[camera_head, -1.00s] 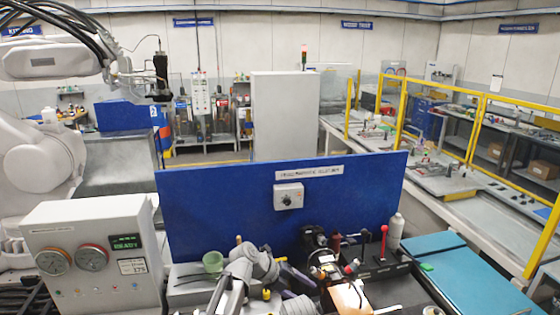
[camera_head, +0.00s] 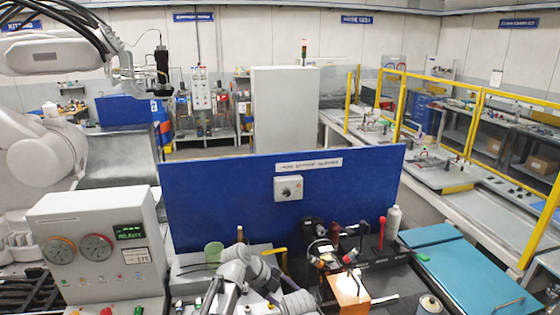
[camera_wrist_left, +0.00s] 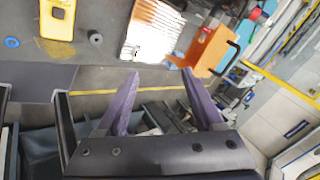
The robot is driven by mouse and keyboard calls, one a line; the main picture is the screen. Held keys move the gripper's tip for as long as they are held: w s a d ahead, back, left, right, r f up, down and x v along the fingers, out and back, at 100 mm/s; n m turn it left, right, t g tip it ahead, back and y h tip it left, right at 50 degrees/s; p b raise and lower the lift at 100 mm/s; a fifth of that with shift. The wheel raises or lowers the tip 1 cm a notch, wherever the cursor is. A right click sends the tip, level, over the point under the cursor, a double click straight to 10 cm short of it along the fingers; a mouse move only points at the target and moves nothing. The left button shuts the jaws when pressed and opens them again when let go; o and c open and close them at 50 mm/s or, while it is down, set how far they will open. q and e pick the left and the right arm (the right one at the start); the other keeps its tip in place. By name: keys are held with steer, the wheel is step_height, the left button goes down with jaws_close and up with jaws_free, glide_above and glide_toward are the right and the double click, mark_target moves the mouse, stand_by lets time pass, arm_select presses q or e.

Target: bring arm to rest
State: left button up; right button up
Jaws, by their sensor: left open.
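My left arm (camera_head: 238,270) comes in at the bottom of the head view, its grey links bent over the workbench. Its gripper fingers cannot be made out there. In the left wrist view my left gripper (camera_wrist_left: 160,85) shows two purple fingers spread apart, with nothing between them. An orange block (camera_head: 348,290) stands on the bench to the right of the arm. An orange piece with a dark handle (camera_wrist_left: 208,50) shows beyond the fingers in the left wrist view, apart from them. My right gripper is not in view.
A blue panel (camera_head: 230,200) stands behind the bench. A gauge box (camera_head: 95,250) is at left. A red-knobbed lever (camera_head: 382,232), a white bottle (camera_head: 393,222) and teal mats (camera_head: 460,275) are at right. A yellow item (camera_wrist_left: 57,18) and a bright ribbed piece (camera_wrist_left: 152,30) lie beyond the fingers.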

arm_select(q)
steer(key=s+a+f+n+y, duration=0.1)
steer(key=s+a+n+y, duration=0.1)
steer(key=s+a+n, duration=0.5)
steer(key=s+a+f+n+g+y, duration=0.1)
steer(key=a+f+n+y, duration=0.3)
steer(key=n, duration=0.7)
steer(key=s+a+r+n+y, duration=0.1)
steer(key=s+a+n, duration=0.3)
steer(key=a+n, duration=0.45)
steer(key=s+d+f+m+g+y+b, duration=0.1)
steer(key=s+d+f+m+b, duration=0.1)
steer(key=s+d+f+b, duration=0.4)
steer(key=d+f+b, duration=0.5)
steer(key=f+b, duration=0.2)
steer(key=shift+s+d+f+m, duration=0.2)
steer(key=shift+d+f+m, duration=0.05)
steer(key=shift+f+m, duration=0.15)
